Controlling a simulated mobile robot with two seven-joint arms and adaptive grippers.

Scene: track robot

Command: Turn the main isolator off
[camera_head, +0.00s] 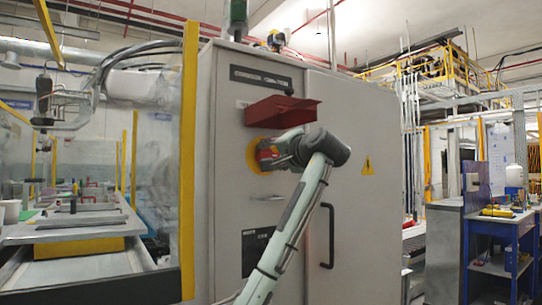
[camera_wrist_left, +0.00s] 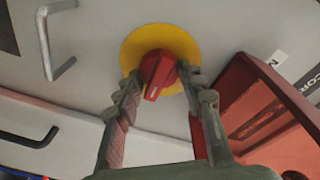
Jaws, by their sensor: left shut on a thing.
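The main isolator is a red rotary knob (camera_wrist_left: 158,70) on a round yellow plate (camera_wrist_left: 132,50), set in the grey cabinet (camera_head: 225,210) front. In the wrist view a white mark on the knob points towards the bottom of the picture, slightly left. My left gripper (camera_wrist_left: 162,80) has one finger on each side of the knob and is shut on it. In the head view my left gripper (camera_head: 272,154) reaches the cabinet from below and hides much of the knob; part of the yellow plate (camera_head: 252,160) shows beside it. My right gripper is not in view.
A red box (camera_head: 282,112) juts from the cabinet just above the isolator, close to my left gripper in the wrist view. A metal handle (camera_wrist_left: 45,45) and a black door handle (camera_head: 328,238) stick out. A yellow-framed clear guard (camera_head: 188,150) stands at the left.

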